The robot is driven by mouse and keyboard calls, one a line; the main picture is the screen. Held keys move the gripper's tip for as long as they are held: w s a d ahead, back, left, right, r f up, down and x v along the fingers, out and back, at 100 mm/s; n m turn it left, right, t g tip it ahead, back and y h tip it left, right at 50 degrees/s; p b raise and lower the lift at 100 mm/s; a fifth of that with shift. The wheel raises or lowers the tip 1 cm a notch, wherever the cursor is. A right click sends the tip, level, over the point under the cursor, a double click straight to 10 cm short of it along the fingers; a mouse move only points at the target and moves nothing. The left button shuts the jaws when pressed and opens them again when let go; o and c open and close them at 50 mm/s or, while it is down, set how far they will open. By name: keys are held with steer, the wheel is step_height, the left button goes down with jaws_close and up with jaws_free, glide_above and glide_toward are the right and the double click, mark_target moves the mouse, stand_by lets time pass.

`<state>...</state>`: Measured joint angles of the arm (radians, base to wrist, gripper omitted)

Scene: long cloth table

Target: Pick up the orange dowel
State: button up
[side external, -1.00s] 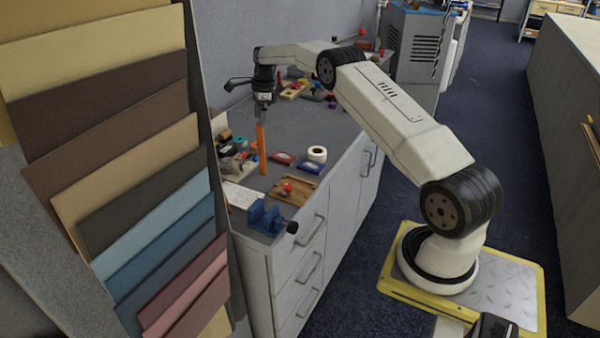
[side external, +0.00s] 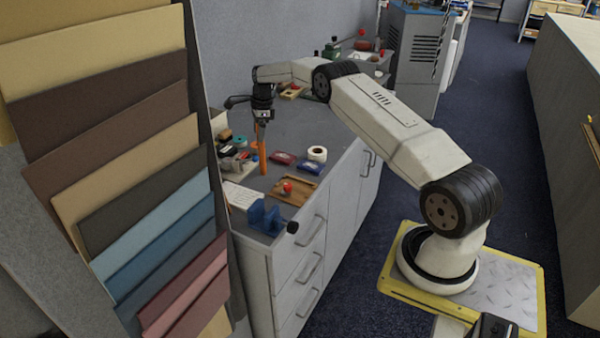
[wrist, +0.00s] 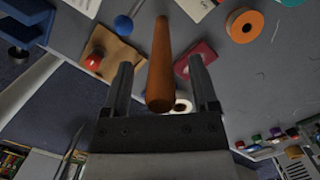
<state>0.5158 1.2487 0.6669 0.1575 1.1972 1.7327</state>
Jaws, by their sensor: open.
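The orange dowel (side external: 262,157) stands upright on the grey bench top in the side view. My gripper (side external: 261,122) points down over it, with the dowel's upper part between its fingers. In the wrist view the dowel (wrist: 162,60) runs lengthwise between the two open fingers, its near end close to the palm. Gaps show on both sides of it, so the fingers appear apart from it.
A wooden board (side external: 297,190) with a red knob, a blue vise (side external: 265,217), a white tape roll (side external: 317,154) and dark red and blue boxes lie close by. Small items crowd the left. Bare bench top lies behind the dowel.

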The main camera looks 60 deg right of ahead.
steer(key=shift+c, duration=0.2)
jaws_close()
steer(key=shift+r, duration=0.15)
stand_by(0.3)
